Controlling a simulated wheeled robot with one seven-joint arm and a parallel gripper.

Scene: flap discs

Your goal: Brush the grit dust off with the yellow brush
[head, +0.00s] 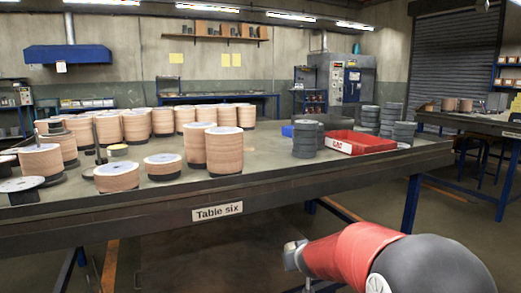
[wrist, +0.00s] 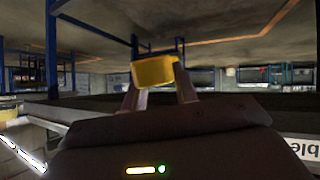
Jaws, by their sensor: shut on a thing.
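In the wrist view my gripper (wrist: 156,85) is shut on a yellow block-like thing (wrist: 155,71), which looks like the yellow brush. Its bristles cannot be made out. In the head view my red and grey arm is low at the right, in front of the table, and the gripper itself is hidden. Table six (head: 290,178) carries many tan disc stacks (head: 226,148) on its left and middle, and dark grey stacks (head: 306,140) on its right. I cannot make out any grit dust on the table at this size.
A red tray (head: 361,143) sits near the table's right end, beside the grey stacks. Spindle plates (head: 20,184) stand at the left front corner. The table label (head: 217,212) is on the front edge. Another table (head: 470,121) stands at the right.

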